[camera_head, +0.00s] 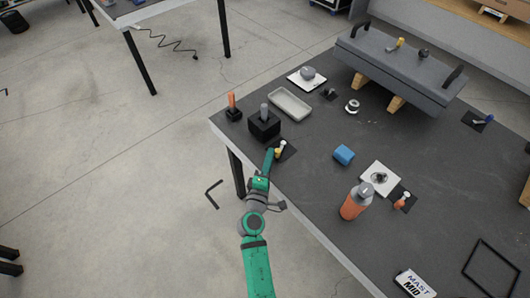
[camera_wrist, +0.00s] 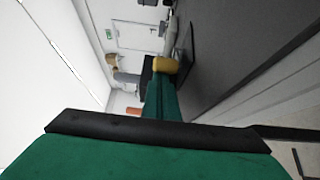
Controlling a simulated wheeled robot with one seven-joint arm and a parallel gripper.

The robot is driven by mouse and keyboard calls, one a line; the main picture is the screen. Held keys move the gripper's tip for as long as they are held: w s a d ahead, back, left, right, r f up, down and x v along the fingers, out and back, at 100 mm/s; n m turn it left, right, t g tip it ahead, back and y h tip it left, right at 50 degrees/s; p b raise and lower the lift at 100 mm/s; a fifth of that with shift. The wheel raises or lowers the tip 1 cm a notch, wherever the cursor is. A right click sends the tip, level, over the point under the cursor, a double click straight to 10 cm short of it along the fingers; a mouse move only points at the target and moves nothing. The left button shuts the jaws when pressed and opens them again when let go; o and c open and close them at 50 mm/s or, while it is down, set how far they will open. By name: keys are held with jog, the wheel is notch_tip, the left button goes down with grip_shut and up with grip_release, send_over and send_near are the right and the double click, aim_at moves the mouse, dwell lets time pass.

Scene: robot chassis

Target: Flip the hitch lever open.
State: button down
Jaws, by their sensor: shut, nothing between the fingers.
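A small lever with a yellow tip and a pale shaft (camera_head: 281,149) stands on a black plate at the table's near left edge. Its yellow tip also shows in the wrist view (camera_wrist: 166,65). My green gripper (camera_head: 269,156) is shut and empty, just left of this lever at the table edge. In the wrist view my gripper (camera_wrist: 160,98) reaches up close to the yellow tip; I cannot tell if they touch. Similar levers have orange (camera_head: 400,202), blue (camera_head: 485,120) and yellow (camera_head: 396,44) handles. No label shows which is the hitch lever.
A black block with a grey peg (camera_head: 264,122) and an orange-handled piece (camera_head: 232,108) stand behind my gripper. A grey tray (camera_head: 290,103), a blue block (camera_head: 344,155) and an orange bottle (camera_head: 357,202) are on the dark table. The table centre is fairly clear.

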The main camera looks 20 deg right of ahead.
aim_at(280, 167)
jog(key=shift+s+d, duration=0.85)
jog(key=shift+s, duration=0.05)
jog(key=shift+s+d, duration=0.6)
jog(key=shift+d, duration=0.15)
jog(key=shift+f, duration=0.1)
jog(key=a, duration=0.1)
jog(key=s+a, duration=0.1)
jog(key=a, duration=0.2)
jog(key=shift+s+a, duration=0.2)
jog(key=shift+s, duration=0.05)
jog(key=s+d, duration=0.1)
jog(key=s, duration=0.1)
jog(key=s+d, duration=0.3)
jog(key=s, duration=0.1)
jog(key=shift+d, duration=0.2)
jog(key=shift+s+d, duration=0.4)
jog(key=shift+s, duration=0.15)
